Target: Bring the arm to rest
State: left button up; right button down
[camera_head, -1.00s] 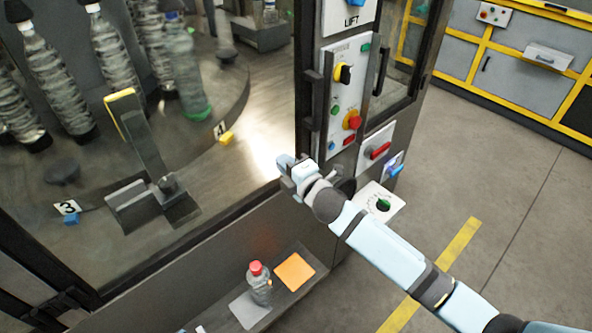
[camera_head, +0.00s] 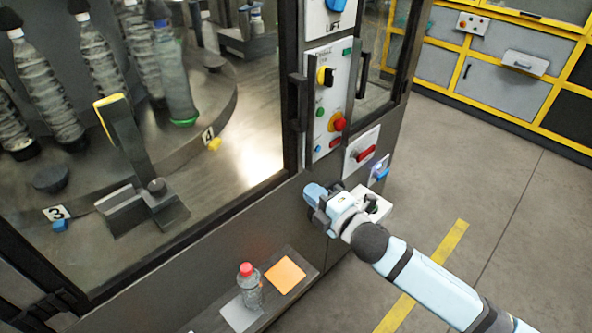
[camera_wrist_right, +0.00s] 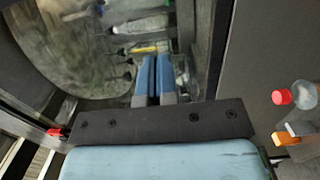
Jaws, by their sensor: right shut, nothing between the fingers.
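My right gripper (camera_head: 314,196) is in front of the machine's dark lower front, just below the control panel (camera_head: 328,105). It covers part of the white plate with the dial (camera_head: 374,207). In the right wrist view its two blue fingers (camera_wrist_right: 154,78) lie together with nothing between them. They point toward the machine's glass. My right arm (camera_head: 440,285) reaches in from the lower right. My left gripper is in neither view.
A clear bottle with a red cap (camera_head: 250,287) stands on a low ledge beside an orange square (camera_head: 285,275). A red handle (camera_head: 365,154) and a red button (camera_head: 337,122) stick out nearby. Bottles stand behind the glass. The floor (camera_head: 500,220) at right is clear.

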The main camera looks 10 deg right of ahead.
jog(key=s+d+f+m+g+h+p, duration=0.1)
jog(key=s+d+f+m+g+h, duration=0.1)
jog(key=s+f+m, duration=0.8)
jog(key=s+d+f+m+g+h+p, duration=0.1)
jog(key=s+d+f+m+g+h, duration=0.1)
jog(key=s+f+m, duration=0.8)
jog(key=s+d+m+h, duration=0.1)
jog(key=s+d, duration=0.1)
jog(key=s, duration=0.1)
jog(key=shift+s+d+f+g+h, duration=0.3)
jog(key=shift+s+f+h, duration=0.05)
jog(key=shift+f+h, duration=0.05)
jog(key=c, duration=1.8)
grip_release()
